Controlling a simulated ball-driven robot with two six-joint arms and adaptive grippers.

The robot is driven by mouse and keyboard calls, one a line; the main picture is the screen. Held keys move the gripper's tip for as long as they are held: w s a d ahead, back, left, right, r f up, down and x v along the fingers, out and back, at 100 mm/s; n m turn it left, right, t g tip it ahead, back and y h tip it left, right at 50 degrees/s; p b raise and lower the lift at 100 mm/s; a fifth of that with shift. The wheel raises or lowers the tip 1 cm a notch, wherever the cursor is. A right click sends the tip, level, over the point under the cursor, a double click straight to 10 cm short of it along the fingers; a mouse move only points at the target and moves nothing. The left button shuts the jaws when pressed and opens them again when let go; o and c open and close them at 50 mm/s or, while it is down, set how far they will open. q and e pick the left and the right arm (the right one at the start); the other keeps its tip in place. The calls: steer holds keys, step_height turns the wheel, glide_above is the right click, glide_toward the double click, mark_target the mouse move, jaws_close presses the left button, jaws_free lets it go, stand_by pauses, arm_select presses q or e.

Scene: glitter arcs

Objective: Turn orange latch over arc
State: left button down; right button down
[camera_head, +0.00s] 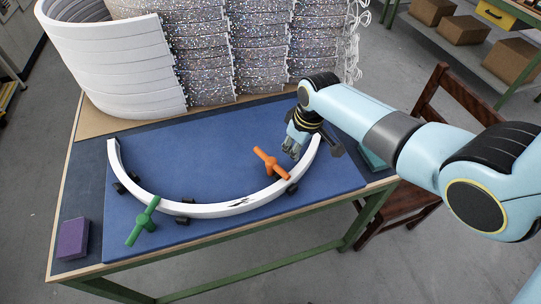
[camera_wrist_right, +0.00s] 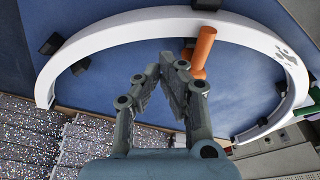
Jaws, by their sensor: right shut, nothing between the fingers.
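The white arc (camera_head: 215,208) lies curved on the blue mat, with its open side toward the back. The orange latch (camera_head: 271,163) stands at the right part of the arc, by its inner edge. The green latch (camera_head: 143,222) lies across the arc at the front left. My left gripper is not in view.
Shiny glitter arcs (camera_head: 245,50) and stacked white bands (camera_head: 115,65) stand at the back of the table. A purple block (camera_head: 73,238) sits at the front left corner. Small black blocks (camera_head: 292,188) border the arc. A wooden chair (camera_head: 435,100) stands at the right.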

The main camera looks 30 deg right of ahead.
steer(key=shift+w+a+r, duration=0.1)
steer(key=shift+r, duration=1.9)
steer(key=s+a+r+m+t+h, duration=0.1)
steer(key=s+a+r, duration=0.1)
steer(key=s+r, duration=0.8)
steer(key=s+a+r+m+t, duration=0.1)
steer(key=s+a+r, duration=0.1)
steer(key=s+r, duration=0.85)
steer(key=s+d+f+g+b, duration=0.15)
steer(key=f+b, duration=0.55)
steer(key=f, duration=1.4)
steer(key=s+d+f+g+b, duration=0.15)
steer(key=f+b, duration=0.45)
steer(key=f, duration=1.6)
steer(key=s+f+b, duration=0.5)
steer(key=s+f, duration=0.4)
steer(key=f, duration=0.4)
steer(key=s+d+f+m+b, duration=0.1)
steer(key=s+f+b, duration=0.5)
steer(key=s+f, duration=0.3)
step_height(320, 180, down, 4)
steer(key=shift+s+f, duration=0.1)
steer(key=shift+s, duration=0.3)
